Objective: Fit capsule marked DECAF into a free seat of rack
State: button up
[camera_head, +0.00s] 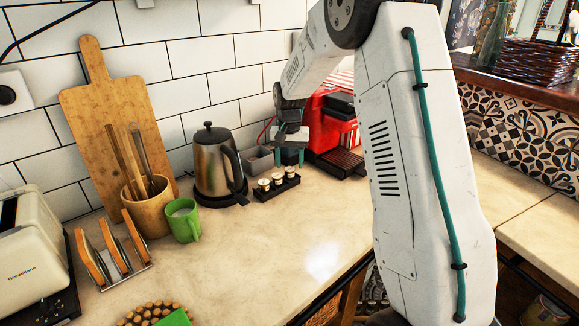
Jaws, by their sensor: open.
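A small dark rack (278,190) stands on the counter to the right of the kettle. A grey open container (258,160) stands just left of the gripper. Its contents are not clear. I cannot tell whether the rack has a free seat.
A steel kettle (214,162) stands left of the rack, and a red coffee machine (335,125) stands right, partly behind my arm. A green mug (183,220), utensil pot (147,207), toast rack (112,255) and toaster (30,258) stand further left. The counter's front middle is clear.

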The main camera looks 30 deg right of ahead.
aim_at(290, 169)
notch_tip(290, 169, up, 9)
jog(key=s+a+r+n, duration=0.1)
jog(key=s+a+r, duration=0.3)
jog(key=s+r, duration=0.25)
jog(key=s+a+r+n, duration=0.1)
jog(key=s+a+r, duration=0.15)
jog(key=s, duration=0.45)
jog(key=s+a+r+n, duration=0.1)
jog(key=s+a, duration=0.2)
jog(key=s, duration=0.3)
jog(key=s+a+f+n, duration=0.2)
jog(key=s, duration=0.8)
jog(key=s+a+f+n+t, duration=0.1)
jog(key=s+a+f, duration=0.1)
jog(key=s, duration=0.9)
jog(key=shift+n, duration=0.4)
jog(key=shift+f, duration=0.1)
